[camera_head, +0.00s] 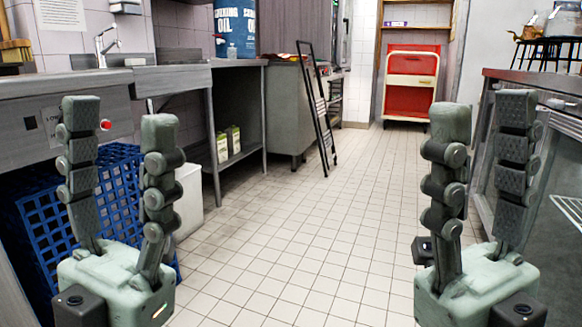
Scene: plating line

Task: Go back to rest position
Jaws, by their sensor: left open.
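My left gripper (120,118) stands upright at the lower left, its fingers pointing up and spread apart, with nothing between them. My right gripper (484,112) stands upright at the lower right, fingers pointing up and apart, also empty. Neither gripper touches anything that I can see.
A blue plastic crate (40,222) is behind my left gripper, under the counter. A steel counter (170,78) with a sink runs along the left. A black stepladder (318,110) leans further back. A red cart (410,85) stands at the far end. The tiled floor (310,230) between is clear.

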